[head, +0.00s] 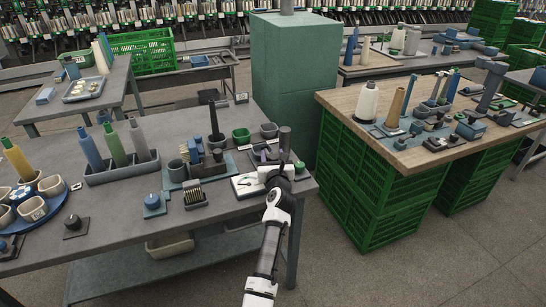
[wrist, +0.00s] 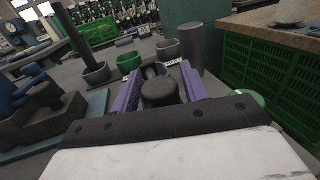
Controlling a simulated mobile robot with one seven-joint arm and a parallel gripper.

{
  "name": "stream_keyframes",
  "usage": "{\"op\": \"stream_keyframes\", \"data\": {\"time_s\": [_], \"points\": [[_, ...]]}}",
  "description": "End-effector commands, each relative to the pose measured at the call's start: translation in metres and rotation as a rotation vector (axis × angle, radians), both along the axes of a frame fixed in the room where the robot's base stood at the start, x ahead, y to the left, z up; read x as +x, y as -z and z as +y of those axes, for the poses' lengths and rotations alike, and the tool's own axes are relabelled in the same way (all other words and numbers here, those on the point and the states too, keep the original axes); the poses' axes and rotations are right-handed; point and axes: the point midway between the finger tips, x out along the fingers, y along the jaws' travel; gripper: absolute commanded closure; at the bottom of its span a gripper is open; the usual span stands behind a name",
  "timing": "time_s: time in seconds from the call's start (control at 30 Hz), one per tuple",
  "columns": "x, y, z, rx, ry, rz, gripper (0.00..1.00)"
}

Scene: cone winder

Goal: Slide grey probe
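My gripper (wrist: 158,72) reaches over the front right corner of the left grey table; in the head view (head: 272,160) my arm covers much of it. In the wrist view its two purple fingers stand on either side of a dark grey, round-ended piece (wrist: 160,93), which may be the grey probe. The piece sits close to the palm, and I cannot tell whether the fingers touch it. A white plate (head: 246,186) with a small dial lies just left of my gripper in the head view.
A dark upright cylinder (head: 285,140) stands close beside my gripper; a grey cylinder (wrist: 193,48) shows in the wrist view. Small cups, including a green one (head: 241,136), stand behind. A blue fixture (head: 176,186) is left. Green crates (head: 370,190) support the wooden table to the right.

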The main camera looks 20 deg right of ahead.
Motion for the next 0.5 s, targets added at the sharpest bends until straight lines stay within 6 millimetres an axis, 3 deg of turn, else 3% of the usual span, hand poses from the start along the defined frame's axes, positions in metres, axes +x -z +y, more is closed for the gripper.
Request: {"op": "stream_keyframes", "data": {"time_s": [0.03,0.3,0.5], "points": [[-0.0006,0.0001,-0.0013,0.0,0.003,0.0,0.64],[-0.0017,0.0,-0.0036,0.0,0.007,-0.001,0.99],[-0.0085,-0.0011,-0.0054,-0.001,0.011,0.0,1.0]]}}
